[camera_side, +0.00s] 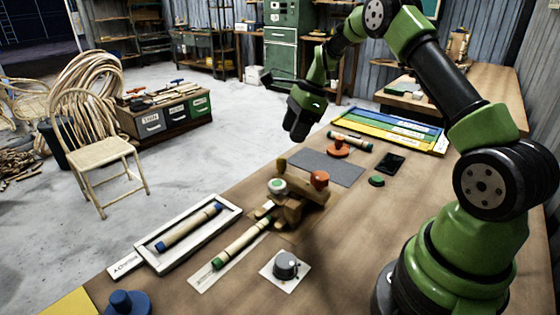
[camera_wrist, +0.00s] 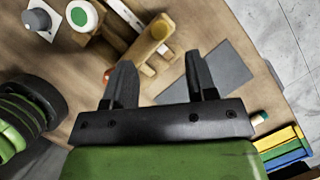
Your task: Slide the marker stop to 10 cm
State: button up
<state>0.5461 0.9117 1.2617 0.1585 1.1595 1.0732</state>
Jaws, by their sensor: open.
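My gripper (camera_side: 299,130) hangs above the far-left side of the bench, high over the work and apart from everything. In the wrist view its two fingers (camera_wrist: 158,62) are spread and empty. A wooden bending jig (camera_side: 298,208) stands mid-bench, with a round orange-red knob (camera_side: 319,179) and a green-and-white round cap (camera_side: 277,185). The jig also shows beyond the fingers in the wrist view (camera_wrist: 148,42). A rattan pole with green ends (camera_side: 240,242) lies on a pale strip (camera_side: 205,283) in front of the jig. I cannot tell which part is the marker stop, nor read any scale.
A white tray (camera_side: 156,262) holds a blue-ended pole (camera_side: 190,228). A grey dial (camera_side: 286,265) sits on a white plate. Behind the jig are a grey mat (camera_side: 318,167), an orange-red stand (camera_side: 338,147), a dark phone-like slab (camera_side: 390,163) and coloured trays (camera_side: 395,130). The right bench is mostly clear.

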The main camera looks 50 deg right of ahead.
aim_at(281, 159)
jog(key=x, duration=0.9)
jog(key=shift+f, duration=0.15)
jog(key=shift+c, duration=0.2)
